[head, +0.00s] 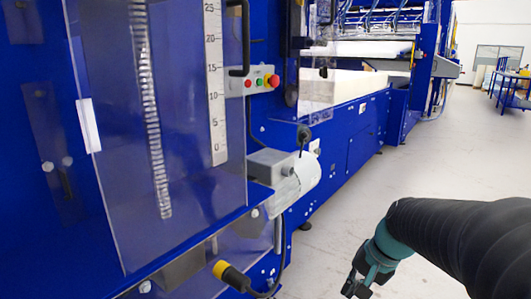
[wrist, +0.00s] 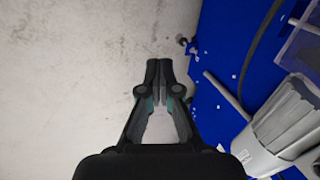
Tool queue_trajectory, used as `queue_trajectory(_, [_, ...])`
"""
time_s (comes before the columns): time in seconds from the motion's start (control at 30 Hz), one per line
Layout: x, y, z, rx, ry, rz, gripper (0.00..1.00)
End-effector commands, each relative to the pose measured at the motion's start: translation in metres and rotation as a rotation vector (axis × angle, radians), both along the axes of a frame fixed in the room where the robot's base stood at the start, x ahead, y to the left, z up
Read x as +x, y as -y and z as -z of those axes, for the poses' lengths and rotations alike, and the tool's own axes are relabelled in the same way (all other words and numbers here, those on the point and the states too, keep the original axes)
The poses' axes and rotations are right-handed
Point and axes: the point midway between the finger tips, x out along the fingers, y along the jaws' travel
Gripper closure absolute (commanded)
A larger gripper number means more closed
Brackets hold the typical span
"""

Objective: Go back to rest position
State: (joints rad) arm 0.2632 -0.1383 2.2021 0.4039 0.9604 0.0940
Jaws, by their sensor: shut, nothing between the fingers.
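My gripper (head: 357,287) shows at the lower right of the head view, at the end of my dark sleeved arm, pointing down over the grey floor. In the wrist view my gripper (wrist: 158,66) is shut, with its fingertips together and nothing between them. It is apart from the blue machine (head: 345,150), which stands to its left in the head view and on the right side of the wrist view.
A grey motor housing (head: 283,174) juts from the machine and also shows in the wrist view (wrist: 285,125). A control box with a red button (head: 262,80) is above it. A blue table (head: 512,88) stands far right. Grey floor (head: 440,150) is clear.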

Motion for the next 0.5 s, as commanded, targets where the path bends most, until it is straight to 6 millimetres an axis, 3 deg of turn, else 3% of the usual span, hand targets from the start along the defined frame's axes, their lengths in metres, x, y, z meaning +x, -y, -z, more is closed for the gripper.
queue_trajectory(0.03, [-0.018, -0.002, -0.002, -0.061, 0.018, -0.062, 1.0])
queue_trajectory(0.2, [-0.066, 0.0, -0.005, -0.253, 0.075, -0.248, 1.0])
queue_trajectory(0.5, [-0.128, -0.009, -0.018, -0.448, 0.199, -0.419, 1.0])
